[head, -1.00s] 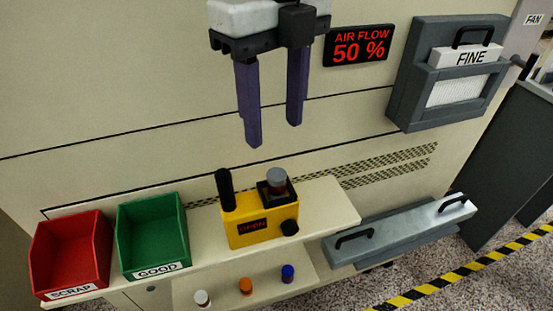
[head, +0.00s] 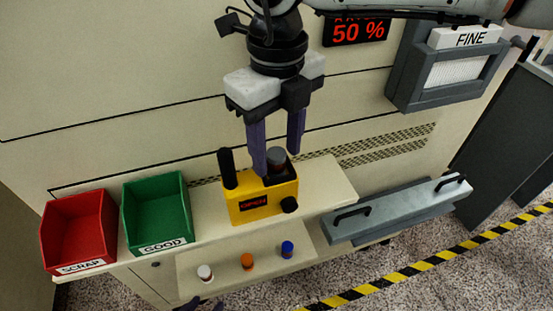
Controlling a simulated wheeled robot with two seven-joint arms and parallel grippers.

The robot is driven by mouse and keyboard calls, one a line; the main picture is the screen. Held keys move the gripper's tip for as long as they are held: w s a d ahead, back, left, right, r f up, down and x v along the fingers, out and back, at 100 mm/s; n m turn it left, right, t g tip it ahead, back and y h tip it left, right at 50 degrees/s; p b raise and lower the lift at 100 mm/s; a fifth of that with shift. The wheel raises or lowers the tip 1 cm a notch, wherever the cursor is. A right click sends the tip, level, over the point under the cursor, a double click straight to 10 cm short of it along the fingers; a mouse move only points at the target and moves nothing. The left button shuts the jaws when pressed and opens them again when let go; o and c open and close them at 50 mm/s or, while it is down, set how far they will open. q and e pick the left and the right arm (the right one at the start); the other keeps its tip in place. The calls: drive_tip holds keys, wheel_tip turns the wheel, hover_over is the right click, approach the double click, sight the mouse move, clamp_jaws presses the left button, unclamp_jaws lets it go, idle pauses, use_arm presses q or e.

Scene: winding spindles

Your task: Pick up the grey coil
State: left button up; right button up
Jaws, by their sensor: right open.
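The grey coil (head: 276,157) is a short grey cylinder in the black holder at the right top of the yellow unit (head: 245,209), which has an "OPEN" display. My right gripper (head: 277,158) is open, its two purple fingers pointing down at the coil. The left finger overlaps the coil's left side in the picture and the right finger is apart from it, to the upper right. I cannot tell if either touches it. Dark purple tips of my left gripper (head: 203,306) just show at the bottom edge; the rest is out of frame.
A black post (head: 227,170) stands on the unit's left. The red SCRAP bin (head: 79,228) and green GOOD bin (head: 155,210) stand left on the shelf. White, orange and blue small spools (head: 247,261) stand on the lower shelf. The upper shelf's right end is clear.

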clamp_jaws()
drive_tip(key=shift+r, duration=0.1)
